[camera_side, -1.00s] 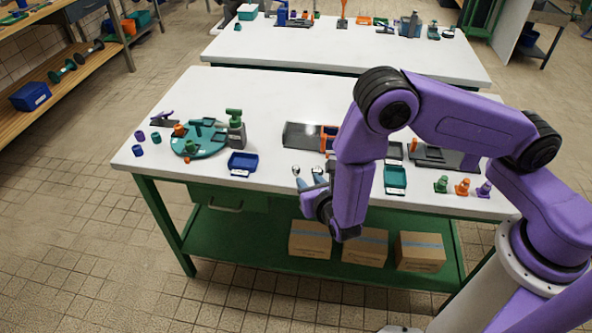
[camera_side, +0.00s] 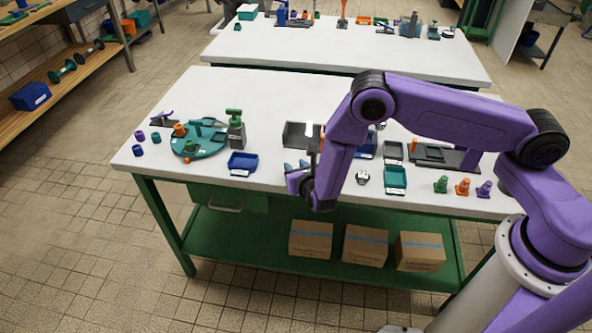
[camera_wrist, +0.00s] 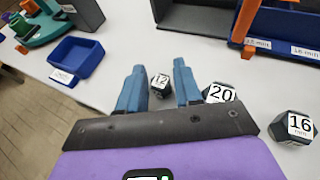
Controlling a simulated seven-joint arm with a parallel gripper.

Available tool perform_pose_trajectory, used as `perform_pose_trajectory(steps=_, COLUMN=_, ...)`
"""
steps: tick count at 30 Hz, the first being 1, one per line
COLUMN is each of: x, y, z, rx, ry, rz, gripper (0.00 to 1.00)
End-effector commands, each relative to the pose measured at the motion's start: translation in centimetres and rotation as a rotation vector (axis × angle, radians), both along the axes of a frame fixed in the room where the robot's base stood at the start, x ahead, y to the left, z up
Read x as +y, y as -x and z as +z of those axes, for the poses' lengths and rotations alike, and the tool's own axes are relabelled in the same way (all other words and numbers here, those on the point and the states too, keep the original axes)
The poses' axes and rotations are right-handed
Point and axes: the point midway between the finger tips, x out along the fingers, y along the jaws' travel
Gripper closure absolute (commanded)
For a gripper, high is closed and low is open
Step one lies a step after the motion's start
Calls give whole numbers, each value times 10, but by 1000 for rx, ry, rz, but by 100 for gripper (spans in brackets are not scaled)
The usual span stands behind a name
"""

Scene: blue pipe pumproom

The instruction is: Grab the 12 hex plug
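The 12 hex plug (camera_wrist: 160,86) is a small dark hex piece with a white "12" top label. In the wrist view it appears between the two blue fingers of my gripper (camera_wrist: 158,66), with white gaps on both sides. My gripper is open, and its height above the plug is hard to judge. The 20 hex plug (camera_wrist: 219,93) is just right of the right finger, partly covered by my gripper. The 16 hex plug (camera_wrist: 293,128) is farther right. In the side view my gripper (camera_side: 296,168) is over the front edge area of the table, hiding the 12 plug.
A blue tray (camera_side: 243,163) lies to the left, with a teal round platform (camera_side: 200,140) beyond it. A grey bin (camera_wrist: 195,17) and a blue bin with size labels (camera_wrist: 285,35) stand behind the plugs. A teal tray (camera_side: 396,180) is to the right.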

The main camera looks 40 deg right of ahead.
Motion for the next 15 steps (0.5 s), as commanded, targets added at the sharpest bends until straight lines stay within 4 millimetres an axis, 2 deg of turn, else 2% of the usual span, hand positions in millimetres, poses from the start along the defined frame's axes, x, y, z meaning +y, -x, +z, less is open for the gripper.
perform_pose_trajectory(steps=6, x=0, y=-1, z=0, rx=0, ry=0, rz=0, gripper=66)
perform_pose_trajectory(steps=7, x=0, y=-1, z=0, rx=0, ry=0, rz=0, gripper=72)
perform_pose_trajectory(steps=9, x=0, y=-1, z=0, rx=0, ry=0, rz=0, gripper=95)
perform_pose_trajectory(steps=10, x=0, y=-1, z=0, rx=0, ry=0, rz=0, gripper=100)
perform_pose_trajectory(steps=15, x=0, y=-1, z=0, rx=-1, ry=-1, rz=0, gripper=100)
